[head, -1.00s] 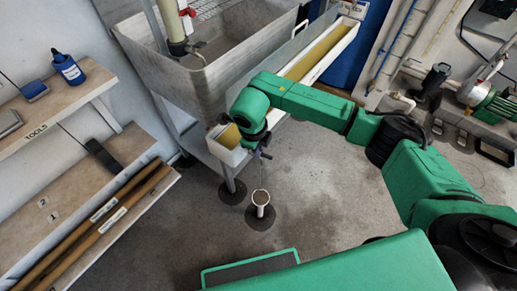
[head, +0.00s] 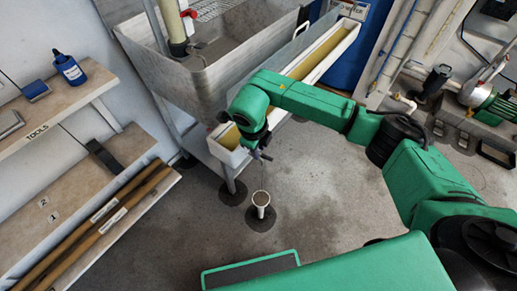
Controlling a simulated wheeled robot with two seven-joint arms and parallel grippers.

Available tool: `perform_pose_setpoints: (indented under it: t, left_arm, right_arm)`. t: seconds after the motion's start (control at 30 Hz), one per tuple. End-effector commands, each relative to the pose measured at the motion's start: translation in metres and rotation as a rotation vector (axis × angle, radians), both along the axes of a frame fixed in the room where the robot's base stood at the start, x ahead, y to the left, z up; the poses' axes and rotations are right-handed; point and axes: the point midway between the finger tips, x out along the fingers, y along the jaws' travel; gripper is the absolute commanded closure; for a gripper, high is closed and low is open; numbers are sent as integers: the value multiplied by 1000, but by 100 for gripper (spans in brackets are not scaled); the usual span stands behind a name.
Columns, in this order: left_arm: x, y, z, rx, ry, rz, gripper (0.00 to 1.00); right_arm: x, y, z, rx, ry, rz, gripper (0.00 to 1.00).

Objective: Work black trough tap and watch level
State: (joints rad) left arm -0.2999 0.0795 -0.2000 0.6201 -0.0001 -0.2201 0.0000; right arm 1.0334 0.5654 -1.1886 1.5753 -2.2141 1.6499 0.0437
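A long pale trough (head: 333,52) holding yellow-brown liquid runs diagonally beside the grey sink. Its near end is partly covered by my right arm. My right gripper (head: 262,155) is at the near end of the trough, pointing down and small in the picture. Its fingers are too small and dark to tell whether they are open or shut. I cannot make out the black tap apart from the dark gripper parts there. A white upright pipe or cup (head: 261,199) stands on the floor below the gripper, on a dark round base. My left gripper is out of view.
A grey metal sink (head: 205,85) on legs stands behind the trough. A wooden shelf marked TOOLS (head: 75,112) is at left, with a blue bottle (head: 69,70). A green-motored pump (head: 490,100) is at right. The floor around the white pipe is clear.

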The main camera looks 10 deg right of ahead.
Motion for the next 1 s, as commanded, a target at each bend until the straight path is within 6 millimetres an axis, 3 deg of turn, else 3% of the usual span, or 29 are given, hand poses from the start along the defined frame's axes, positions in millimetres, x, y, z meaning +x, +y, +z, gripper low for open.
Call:
perform_pose_setpoints:
  t: [0.3,0.5,1.0]
  left_arm:
    - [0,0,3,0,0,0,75]
    - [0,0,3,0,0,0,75]
    - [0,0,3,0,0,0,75]
  right_arm:
    - [-11,11,86,2,-10,3,72]
    - [-18,17,127,2,-5,1,72]
    - [-20,18,135,1,-3,1,72]
